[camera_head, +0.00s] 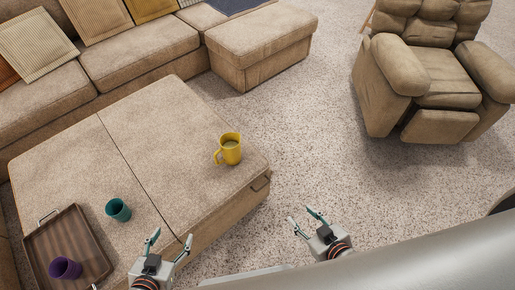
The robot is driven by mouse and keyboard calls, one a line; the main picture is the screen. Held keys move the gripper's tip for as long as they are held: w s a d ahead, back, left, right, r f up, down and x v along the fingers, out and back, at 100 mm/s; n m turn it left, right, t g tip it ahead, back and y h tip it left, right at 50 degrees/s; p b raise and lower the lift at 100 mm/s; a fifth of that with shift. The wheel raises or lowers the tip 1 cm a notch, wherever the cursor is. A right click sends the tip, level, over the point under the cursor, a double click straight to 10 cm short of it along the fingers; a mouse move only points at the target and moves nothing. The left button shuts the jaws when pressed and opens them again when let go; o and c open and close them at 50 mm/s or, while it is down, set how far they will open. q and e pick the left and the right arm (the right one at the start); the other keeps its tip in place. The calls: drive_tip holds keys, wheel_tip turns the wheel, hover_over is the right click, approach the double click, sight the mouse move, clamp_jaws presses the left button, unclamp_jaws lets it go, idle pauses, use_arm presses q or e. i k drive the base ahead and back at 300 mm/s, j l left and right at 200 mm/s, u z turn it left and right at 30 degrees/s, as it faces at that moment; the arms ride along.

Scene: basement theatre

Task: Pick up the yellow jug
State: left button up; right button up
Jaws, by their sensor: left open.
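The yellow jug (231,149) stands upright on the beige ottoman (185,120), near its right corner, with its handle pointing left. My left gripper (168,240) is at the bottom of the view by the ottoman's front edge, open and empty, below and left of the jug. My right gripper (307,220) is over the carpet to the right of the ottoman, with its fingers spread apart and nothing between them. Both grippers are apart from the jug.
A teal cup (118,209) stands on the ottoman's left part. A wooden tray (72,238) with a purple cup (65,268) lies at the lower left. A sofa (140,55) is behind, and a recliner (440,75) at the upper right. Carpet (310,140) between is clear.

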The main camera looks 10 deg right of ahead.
sight(230, 143)
drive_tip(key=l+u, duration=0.3)
drive_tip(key=l, duration=0.5)
drive_tip(key=l+u, duration=0.35)
drive_tip(key=l, duration=0.45)
drive_tip(key=l+u, duration=0.3)
drive_tip(key=l, duration=0.45)
drive_tip(key=i+l, duration=0.1)
drive_tip(key=i+l+u, duration=0.15)
drive_tip(key=l, duration=0.2)
